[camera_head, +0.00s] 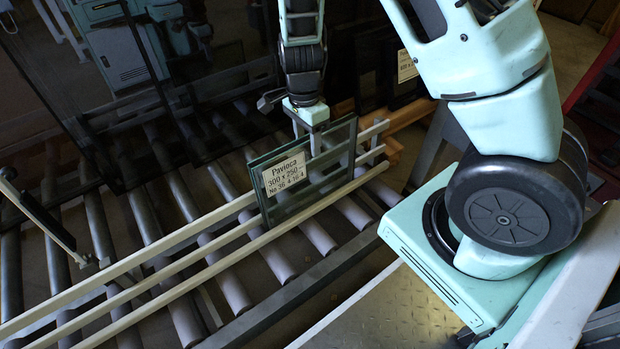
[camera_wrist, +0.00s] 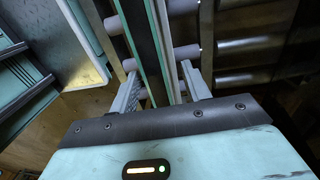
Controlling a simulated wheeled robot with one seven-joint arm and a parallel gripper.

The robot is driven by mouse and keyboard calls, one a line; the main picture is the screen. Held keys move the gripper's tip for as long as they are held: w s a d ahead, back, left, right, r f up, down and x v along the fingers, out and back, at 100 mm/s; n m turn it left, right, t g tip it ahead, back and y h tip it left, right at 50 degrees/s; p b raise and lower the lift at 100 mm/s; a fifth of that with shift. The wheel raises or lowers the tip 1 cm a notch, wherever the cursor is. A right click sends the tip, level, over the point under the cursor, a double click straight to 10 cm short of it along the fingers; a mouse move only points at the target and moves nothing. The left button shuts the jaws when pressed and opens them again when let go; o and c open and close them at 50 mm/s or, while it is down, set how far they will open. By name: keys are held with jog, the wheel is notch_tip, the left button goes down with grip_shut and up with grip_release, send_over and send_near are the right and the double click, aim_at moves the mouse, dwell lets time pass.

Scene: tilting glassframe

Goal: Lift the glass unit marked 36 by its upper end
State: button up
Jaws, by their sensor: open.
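The glass unit (camera_head: 325,182) is a double pane with greenish edges. It stands on edge on the roller rack between pale rails. A gap shows beside the right finger; contact on the left cannot be told.
Pale rails (camera_head: 170,262) run along both sides of the unit over the grey rollers (camera_head: 231,285). A large dark glass pane stands at the left. Another labelled dark unit (camera_head: 407,66) stands behind. A wooden bar lies beyond the rack.

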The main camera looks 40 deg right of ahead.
aim_at(308, 153)
jog(key=f+b, duration=0.2)
jog(key=f, duration=0.1)
jog(key=f+b, duration=0.1)
jog(key=shift+s+a+f, duration=0.1)
jog(key=shift+s+f, duration=0.1)
jog(key=shift+s, duration=0.1)
jog(key=shift+r, duration=0.1)
grip_shut()
jog(key=shift+r, duration=0.1)
dwell(0.9)
